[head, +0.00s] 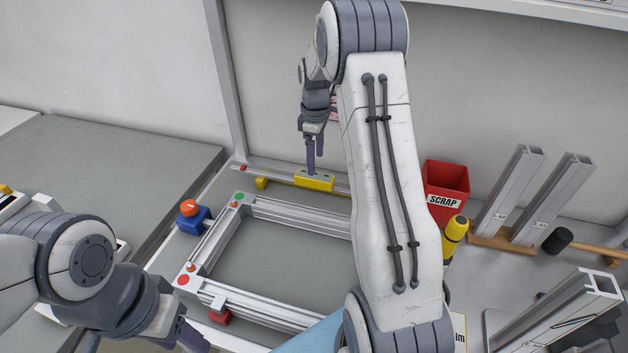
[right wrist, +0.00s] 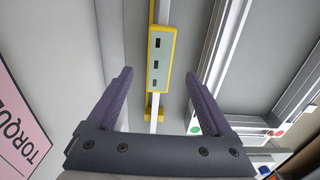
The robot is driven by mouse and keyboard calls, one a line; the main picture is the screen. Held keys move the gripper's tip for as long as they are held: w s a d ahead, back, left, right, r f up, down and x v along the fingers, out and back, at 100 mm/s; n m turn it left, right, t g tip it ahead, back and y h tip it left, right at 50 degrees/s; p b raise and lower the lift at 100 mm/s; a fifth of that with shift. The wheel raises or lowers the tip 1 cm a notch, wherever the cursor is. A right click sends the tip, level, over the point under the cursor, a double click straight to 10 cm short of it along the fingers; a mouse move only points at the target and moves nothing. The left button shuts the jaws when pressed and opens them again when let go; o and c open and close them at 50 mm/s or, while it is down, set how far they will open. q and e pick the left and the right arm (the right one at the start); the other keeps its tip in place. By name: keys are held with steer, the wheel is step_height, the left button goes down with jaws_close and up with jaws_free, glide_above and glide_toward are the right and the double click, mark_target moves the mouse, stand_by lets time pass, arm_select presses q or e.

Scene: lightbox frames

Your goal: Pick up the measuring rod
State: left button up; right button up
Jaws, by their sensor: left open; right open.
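The measuring rod is a thin pale bar with a yellow-edged grey block (head: 315,180) on it, lying along the back of the workbench behind the aluminium frame. My right arm hides part of its right side. My right gripper (head: 314,157) is open above the block, pointing down. In the right wrist view the block (right wrist: 160,62) lies between the two purple fingers, which stand apart from it on both sides. My left gripper (head: 142,342) is open and empty at the lower left, far from the rod.
The aluminium frame (head: 290,217) fills the bench middle, close in front of the rod. A blue block with an orange knob (head: 190,216) stands at its left. A red scrap bin (head: 446,188), a yellow bottle (head: 454,235) and upright profiles (head: 510,195) are right of my arm.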

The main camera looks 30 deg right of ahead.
mark_target(315, 176)
steer(key=shift+f, duration=0.85)
step_height(315, 176, down, 4)
steer(key=shift+w+a+f+p, duration=0.1)
steer(key=shift+p, duration=0.75)
steer(key=shift+f, duration=0.55)
jaws_close()
